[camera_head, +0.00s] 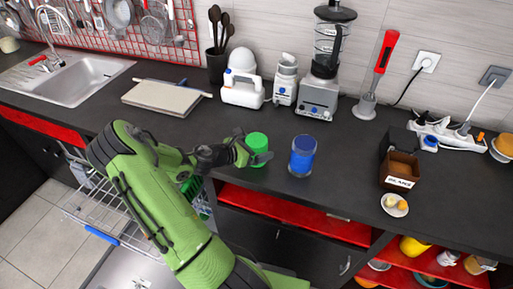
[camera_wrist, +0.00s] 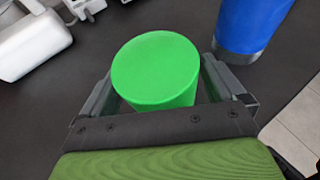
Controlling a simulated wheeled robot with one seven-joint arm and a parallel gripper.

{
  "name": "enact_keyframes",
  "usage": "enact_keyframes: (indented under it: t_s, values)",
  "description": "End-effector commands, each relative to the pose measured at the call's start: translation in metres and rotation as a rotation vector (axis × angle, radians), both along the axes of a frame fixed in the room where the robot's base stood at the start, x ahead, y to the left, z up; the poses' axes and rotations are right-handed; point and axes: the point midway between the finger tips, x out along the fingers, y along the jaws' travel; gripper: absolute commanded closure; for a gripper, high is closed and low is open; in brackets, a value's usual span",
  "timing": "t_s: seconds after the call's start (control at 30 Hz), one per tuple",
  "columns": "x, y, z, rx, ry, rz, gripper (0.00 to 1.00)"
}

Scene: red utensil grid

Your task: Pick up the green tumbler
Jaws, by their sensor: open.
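The green tumbler (camera_head: 257,146) stands upright on the dark counter near its front edge. In the wrist view the green tumbler (camera_wrist: 156,72) sits between my gripper's two fingers, its smooth green top facing the camera. My gripper (camera_head: 258,153) reaches it from the left in the head view, with fingers on either side. The gripper (camera_wrist: 160,85) is open in the wrist view. The tumbler's lower part is hidden behind the gripper, and I cannot tell whether a finger touches it.
A blue tumbler (camera_head: 302,156) stands close on the right and shows in the wrist view (camera_wrist: 250,25). White appliances (camera_head: 243,92) and a blender (camera_head: 318,97) stand behind. A cutting board (camera_head: 166,97) lies at the left. A brown box (camera_head: 399,170) and a small plate (camera_head: 394,206) are at the right.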

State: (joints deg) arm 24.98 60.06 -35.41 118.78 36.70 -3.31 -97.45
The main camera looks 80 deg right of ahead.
Motion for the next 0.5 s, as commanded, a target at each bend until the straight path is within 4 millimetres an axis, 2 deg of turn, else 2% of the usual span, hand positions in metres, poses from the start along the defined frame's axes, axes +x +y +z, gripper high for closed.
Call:
enact_keyframes:
  t_s: [0.07,0.4,0.5]
  values:
    - [0.0002,0.0003,0.0002,0.0,0.0,0.0,0.07]
    - [0.0003,0.0006,0.0003,0.001,-0.001,0.0,0.59]
    - [0.0003,0.0006,0.0005,-0.001,-0.001,0.0,0.6]
